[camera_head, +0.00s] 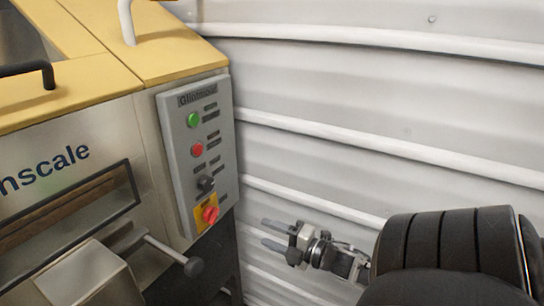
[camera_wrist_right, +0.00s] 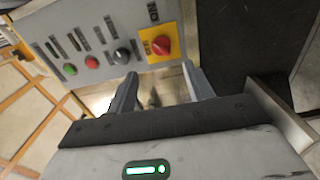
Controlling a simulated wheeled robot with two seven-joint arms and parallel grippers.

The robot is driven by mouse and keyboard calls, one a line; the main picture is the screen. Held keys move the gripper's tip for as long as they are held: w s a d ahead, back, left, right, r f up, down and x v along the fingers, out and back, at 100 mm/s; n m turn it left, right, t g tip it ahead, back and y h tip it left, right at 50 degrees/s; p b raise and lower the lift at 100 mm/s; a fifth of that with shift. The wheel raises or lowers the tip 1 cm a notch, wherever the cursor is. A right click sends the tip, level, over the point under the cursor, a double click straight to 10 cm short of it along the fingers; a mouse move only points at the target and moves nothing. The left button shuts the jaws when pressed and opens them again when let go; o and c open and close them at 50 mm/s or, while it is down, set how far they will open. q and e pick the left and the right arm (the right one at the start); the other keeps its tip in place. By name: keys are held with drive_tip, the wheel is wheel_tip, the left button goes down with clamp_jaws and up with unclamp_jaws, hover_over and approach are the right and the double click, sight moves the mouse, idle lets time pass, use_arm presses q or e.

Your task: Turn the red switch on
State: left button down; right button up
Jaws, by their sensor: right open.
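The red switch (camera_head: 211,214) is a rotary knob on a yellow plate at the bottom of the grey control panel (camera_head: 170,130) in the head view. In the right wrist view the red switch (camera_wrist_right: 161,45) is ahead of my fingers, near the top and between their lines. My right gripper (camera_head: 264,233) is open and empty, to the right of the panel and apart from the switch. Its two fingers also show in the right wrist view (camera_wrist_right: 160,88). My left gripper is not in view.
The panel also has a green button (camera_head: 193,119), a red button (camera_head: 197,150) and a black knob (camera_head: 206,183). A lever with a dark ball end (camera_head: 194,266) sticks out from the hopper below the panel. A white corrugated wall (camera_head: 330,100) stands behind.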

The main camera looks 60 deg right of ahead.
sight(218, 214)
drive_tip(key=shift+o, duration=0.3)
drive_tip(key=shift+o, duration=0.9)
drive_tip(key=shift+a+f+n+b, duration=0.1)
drive_tip(key=shift+f+n+b, duration=0.05)
drive_tip(key=shift+n+b, duration=0.15)
use_arm(q)
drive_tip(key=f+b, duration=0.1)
drive_tip(key=b, duration=0.1)
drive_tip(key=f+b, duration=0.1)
drive_tip(key=b, duration=0.1)
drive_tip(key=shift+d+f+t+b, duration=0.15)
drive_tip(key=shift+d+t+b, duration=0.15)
drive_tip(key=shift+b, duration=0.1)
use_arm(e)
drive_tip(key=w+n, duration=0.2)
drive_tip(key=w, duration=0.3)
drive_tip(key=w+a+n, duration=0.1)
drive_tip(key=w+n, duration=0.2)
drive_tip(key=w, duration=0.2)
drive_tip(key=w+a+r+n, duration=0.1)
drive_tip(key=w+n, duration=0.1)
drive_tip(key=w, duration=0.3)
drive_tip(key=shift+w+a, duration=0.1)
drive_tip(key=shift+a, duration=0.1)
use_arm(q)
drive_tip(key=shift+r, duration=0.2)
use_arm(e)
drive_tip(key=c, duration=1)
